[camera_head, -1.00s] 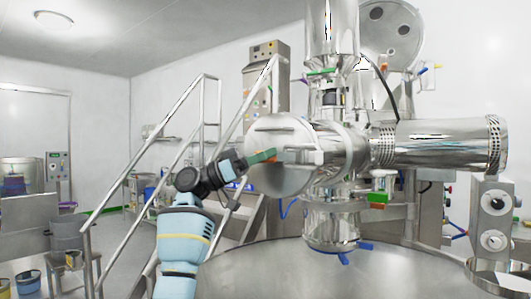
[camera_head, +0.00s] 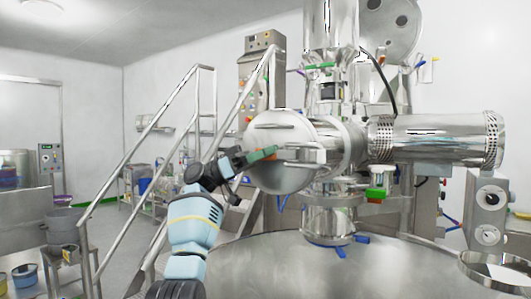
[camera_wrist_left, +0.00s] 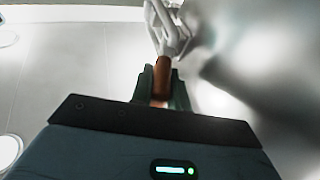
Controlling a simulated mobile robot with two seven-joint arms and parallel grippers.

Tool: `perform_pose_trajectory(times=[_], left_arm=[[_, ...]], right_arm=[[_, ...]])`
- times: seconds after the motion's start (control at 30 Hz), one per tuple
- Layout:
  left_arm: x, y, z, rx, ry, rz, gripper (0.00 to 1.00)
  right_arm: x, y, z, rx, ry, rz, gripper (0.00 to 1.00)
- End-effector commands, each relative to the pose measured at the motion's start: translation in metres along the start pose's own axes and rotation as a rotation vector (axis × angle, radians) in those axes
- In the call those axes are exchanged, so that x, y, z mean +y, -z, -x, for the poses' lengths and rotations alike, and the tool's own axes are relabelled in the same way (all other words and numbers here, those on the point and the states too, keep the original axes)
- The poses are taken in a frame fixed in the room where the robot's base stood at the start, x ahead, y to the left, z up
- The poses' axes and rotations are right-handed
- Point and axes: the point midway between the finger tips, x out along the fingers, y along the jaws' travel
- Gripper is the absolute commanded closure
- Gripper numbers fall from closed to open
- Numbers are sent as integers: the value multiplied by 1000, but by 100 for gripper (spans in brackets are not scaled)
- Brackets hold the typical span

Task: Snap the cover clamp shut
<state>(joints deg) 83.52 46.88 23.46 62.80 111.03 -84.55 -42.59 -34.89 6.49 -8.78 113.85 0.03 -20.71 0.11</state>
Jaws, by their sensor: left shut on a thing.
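The round steel cover (camera_head: 277,172) closes the left end of the horizontal steel housing, with clamp metalwork (camera_head: 302,155) across its face. My left gripper (camera_head: 264,154) is in front of the cover, its green fingers pointing right towards the clamp. In the left wrist view, the left gripper (camera_wrist_left: 161,88) is shut on an orange-brown clamp handle (camera_wrist_left: 161,78), which leads to pale clamp metal (camera_wrist_left: 166,30) beyond the fingertips. Whether the clamp is fully shut cannot be told. My right gripper is not in view.
A railed stair (camera_head: 197,120) and a control box (camera_head: 262,80) stand behind my left arm. A wide steel vessel top (camera_head: 330,265) fills the lower front. A perforated steel cylinder (camera_head: 440,138) extends right. Buckets (camera_head: 25,276) stand at lower left.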

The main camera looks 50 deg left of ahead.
Motion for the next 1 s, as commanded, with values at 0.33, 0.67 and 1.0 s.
perform_pose_trajectory(times=[0.33, 0.67, 1.0], left_arm=[[0, 0, 0, -1, -1, 0, 62], [-1, -2, 9, -2, 3, 1, 62], [-1, -3, 60, -3, 2, 2, 62]], right_arm=[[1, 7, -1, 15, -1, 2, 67], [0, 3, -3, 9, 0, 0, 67], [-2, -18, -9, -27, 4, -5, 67]])
